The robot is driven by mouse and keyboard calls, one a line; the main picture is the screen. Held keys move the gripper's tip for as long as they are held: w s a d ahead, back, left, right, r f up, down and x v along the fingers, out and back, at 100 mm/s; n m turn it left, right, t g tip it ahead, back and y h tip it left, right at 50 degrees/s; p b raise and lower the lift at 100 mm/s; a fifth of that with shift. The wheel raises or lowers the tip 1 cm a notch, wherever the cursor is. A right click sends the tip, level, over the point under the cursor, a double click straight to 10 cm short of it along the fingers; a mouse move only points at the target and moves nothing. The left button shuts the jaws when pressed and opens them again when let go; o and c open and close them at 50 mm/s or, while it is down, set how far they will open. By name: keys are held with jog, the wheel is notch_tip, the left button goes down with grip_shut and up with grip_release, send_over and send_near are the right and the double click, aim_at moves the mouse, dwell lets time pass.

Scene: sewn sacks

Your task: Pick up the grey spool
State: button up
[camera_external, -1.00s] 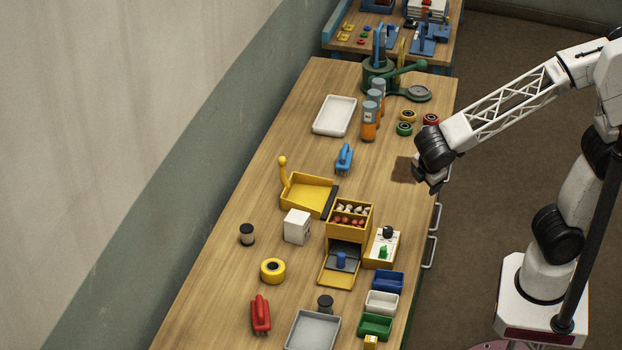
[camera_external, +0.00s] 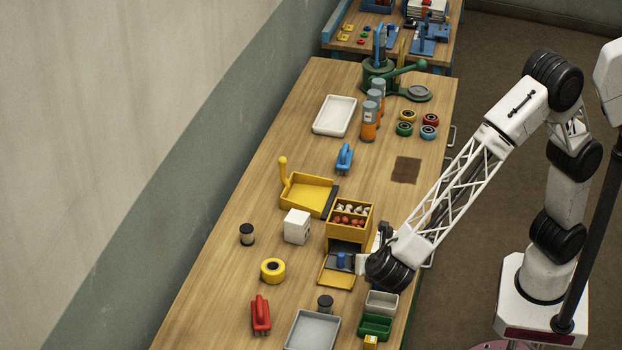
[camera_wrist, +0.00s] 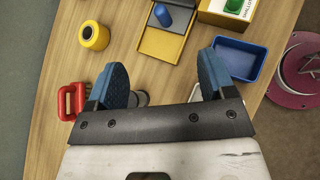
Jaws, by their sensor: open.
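Two dark-capped spools stand on the bench in the external view. One, dark grey (camera_external: 325,303), is just behind the grey tray; the other, with a pale band (camera_external: 247,235), is farther left. I cannot tell for sure which is the grey spool. In the wrist view, my gripper (camera_wrist: 163,70) is open with nothing between its blue-padded fingers. In the external view my wrist hides the fingers, above the right side of the bench near the bins.
Near the gripper are a blue bin (camera_wrist: 237,58), a white bin (camera_external: 382,302), a green bin (camera_external: 375,326), a yellow tray with a blue piece (camera_wrist: 162,15), a yellow roll (camera_wrist: 95,36) and a red tool (camera_external: 260,315). A grey tray (camera_external: 313,332) lies at the front.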

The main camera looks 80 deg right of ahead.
aim_at(329, 303)
jog(key=a+f+n+t, duration=0.2)
jog(key=a+f, duration=0.1)
jog(key=a, duration=0.4)
jog(key=s+a+f+n+t, duration=0.1)
jog(key=a+f+n, duration=0.2)
jog(key=a, duration=0.5)
jog(key=shift+a+n+t, duration=0.15)
jog(key=shift+n+t, duration=0.15)
jog(key=shift+t, duration=0.1)
jog(key=shift+y, duration=0.3)
jog(key=shift+x, duration=3.35)
jog(key=shift+s, duration=0.1)
jog(key=shift+x, duration=2.65)
jog(key=shift+s+d, duration=0.15)
jog(key=shift+d, duration=0.05)
